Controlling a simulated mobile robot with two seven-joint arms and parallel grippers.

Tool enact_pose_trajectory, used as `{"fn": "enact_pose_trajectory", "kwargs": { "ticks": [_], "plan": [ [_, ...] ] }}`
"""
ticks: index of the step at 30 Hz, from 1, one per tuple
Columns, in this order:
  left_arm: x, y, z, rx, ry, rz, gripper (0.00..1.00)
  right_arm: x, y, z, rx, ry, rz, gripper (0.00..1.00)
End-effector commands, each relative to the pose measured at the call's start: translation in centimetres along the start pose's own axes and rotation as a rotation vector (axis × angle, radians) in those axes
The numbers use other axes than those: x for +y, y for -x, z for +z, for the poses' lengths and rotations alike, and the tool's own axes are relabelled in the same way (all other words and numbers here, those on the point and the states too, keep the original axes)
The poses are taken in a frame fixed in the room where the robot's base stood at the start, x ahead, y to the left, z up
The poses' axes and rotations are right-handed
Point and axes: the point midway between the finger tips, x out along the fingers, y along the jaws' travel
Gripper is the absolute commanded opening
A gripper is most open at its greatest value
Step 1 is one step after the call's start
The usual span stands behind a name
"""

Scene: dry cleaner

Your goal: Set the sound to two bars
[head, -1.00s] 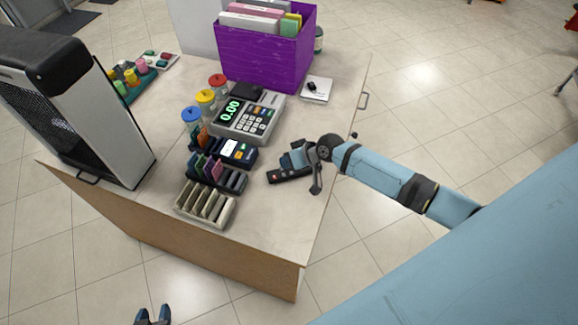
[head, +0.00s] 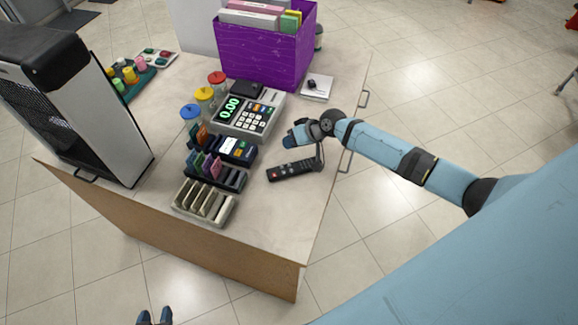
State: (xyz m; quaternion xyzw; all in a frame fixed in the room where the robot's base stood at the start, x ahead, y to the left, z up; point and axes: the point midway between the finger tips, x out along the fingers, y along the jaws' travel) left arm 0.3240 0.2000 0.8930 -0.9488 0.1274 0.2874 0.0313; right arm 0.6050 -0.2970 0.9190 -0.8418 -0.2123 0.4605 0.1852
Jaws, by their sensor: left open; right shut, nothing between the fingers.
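A black remote control (head: 292,170) with small buttons, one of them red, lies flat on the counter (head: 262,218) near its right edge. My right gripper (head: 288,141) is shut and empty. It is just beyond the remote in the picture, apart from it, with its wrist near the counter's right edge. My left gripper (head: 155,316) is open and empty at the bottom edge, in front of the counter. I see no sound bars that I can read in this view.
Slotted racks (head: 204,203), jars with coloured lids (head: 204,95), a purple file box (head: 262,52) and a white notepad (head: 318,88) are around. The counter's front right is clear.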

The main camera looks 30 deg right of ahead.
Motion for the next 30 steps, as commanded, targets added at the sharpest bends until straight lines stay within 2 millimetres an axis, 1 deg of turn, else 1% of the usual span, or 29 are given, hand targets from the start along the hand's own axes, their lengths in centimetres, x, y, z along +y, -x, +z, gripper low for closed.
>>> {"fn": "enact_pose_trajectory", "kwargs": {
  "ticks": [1,3,9,12,17,30],
  "plan": [
    [0.1,-0.6,0.9,-0.001,0.001,0.002,0.43,0.6,-0.9,0.7,-0.001,0.000,0.000,0.00],
    [0.2,-1.1,1.5,-0.001,0.001,0.006,0.43,1.1,-1.6,1.2,-0.001,0.000,0.000,0.00],
    [0.7,-2.8,3.0,0.002,-0.001,0.021,0.43,2.7,-3.6,2.7,-0.001,0.000,0.001,0.00],
    [0.8,-3.2,3.3,0.007,-0.003,0.024,0.43,3.2,-4.3,3.2,-0.001,0.000,0.001,0.00],
    [0.7,-3.4,3.7,0.009,-0.004,0.022,0.43,3.5,-4.9,3.5,0.000,0.000,0.000,0.00],
    [0.4,-3.3,3.9,0.006,-0.006,0.017,0.43,3.5,-4.8,3.5,0.000,0.000,0.000,0.00]
  ]
}}
